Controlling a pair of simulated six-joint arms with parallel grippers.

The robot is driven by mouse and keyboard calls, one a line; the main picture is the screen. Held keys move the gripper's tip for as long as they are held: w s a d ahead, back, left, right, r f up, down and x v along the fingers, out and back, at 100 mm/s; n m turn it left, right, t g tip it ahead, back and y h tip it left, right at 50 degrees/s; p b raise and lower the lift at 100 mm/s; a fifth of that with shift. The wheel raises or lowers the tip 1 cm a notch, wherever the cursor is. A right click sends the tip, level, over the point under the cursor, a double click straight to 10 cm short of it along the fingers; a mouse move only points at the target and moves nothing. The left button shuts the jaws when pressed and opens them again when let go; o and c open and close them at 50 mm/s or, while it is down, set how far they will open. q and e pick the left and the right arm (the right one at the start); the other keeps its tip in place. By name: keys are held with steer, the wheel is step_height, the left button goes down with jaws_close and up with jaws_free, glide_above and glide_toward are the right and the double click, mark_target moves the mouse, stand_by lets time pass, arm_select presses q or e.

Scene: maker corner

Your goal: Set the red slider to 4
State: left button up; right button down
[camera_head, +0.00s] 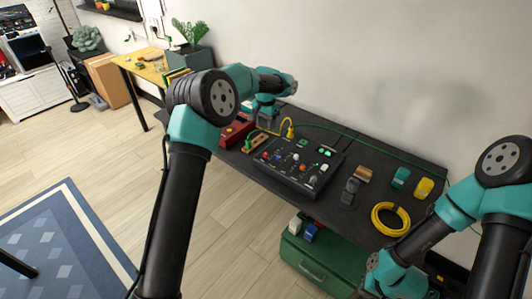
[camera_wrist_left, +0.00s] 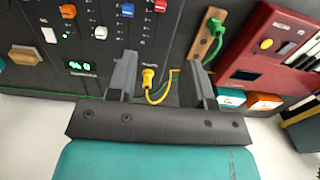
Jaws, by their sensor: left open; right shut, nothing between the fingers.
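The black control panel (camera_head: 290,168) lies on the dark bench and carries several coloured slider knobs. The red slider (camera_head: 265,155) is at its left end; in the left wrist view its red knob (camera_wrist_left: 160,5) is cut by the top edge. A blue knob (camera_wrist_left: 128,10) sits beside it. The scale numbers are too small to read. My left gripper (camera_wrist_left: 162,80) is open and empty at the panel's back edge, with a yellow plug (camera_wrist_left: 150,78) showing between its fingers, apart from the red knob. Only my right arm's wrist links show at lower right; its fingertips are out of frame.
A red box (camera_head: 235,133) and a wooden block with a green plug (camera_wrist_left: 213,28) stand beside the panel. A grey handheld device (camera_head: 350,190), a yellow cable coil (camera_head: 391,219) and small coloured blocks lie to its right. A green drawer unit (camera_head: 315,264) stands below.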

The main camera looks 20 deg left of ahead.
mark_target(266, 154)
arm_select(q)
step_height(266, 154, down, 16)
steer(key=shift+r, duration=0.25)
stand_by(0.4)
jaws_close()
stand_by(0.3)
